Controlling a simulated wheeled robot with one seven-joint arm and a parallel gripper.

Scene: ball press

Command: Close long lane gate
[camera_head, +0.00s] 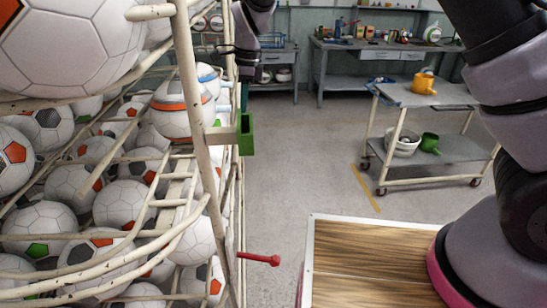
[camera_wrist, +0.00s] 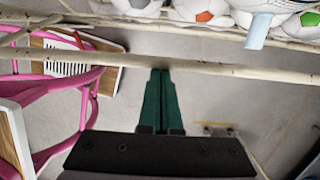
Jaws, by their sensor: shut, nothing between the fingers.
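The cream wire rack (camera_head: 190,100) full of balls fills the left of the head view. A green block (camera_head: 245,134) is fixed at its front post, and a red-tipped rod (camera_head: 260,260) sticks out lower down. I cannot tell which of these belongs to the long lane gate. My gripper (camera_head: 244,97) points down beside the post, just above the green block. In the wrist view its dark green fingers (camera_wrist: 160,98) are shut together and empty, near a cream rack bar (camera_wrist: 215,69). A pale blue piece (camera_wrist: 258,31) shows at the upper right there.
Many balls (camera_head: 120,203) lie in the rack. A wood-topped surface (camera_head: 370,255) with a white rim stands at lower right. A cart (camera_head: 430,150) with a yellow can and a green can is behind it. Workbenches line the back wall. Grey floor (camera_head: 300,150) is clear between.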

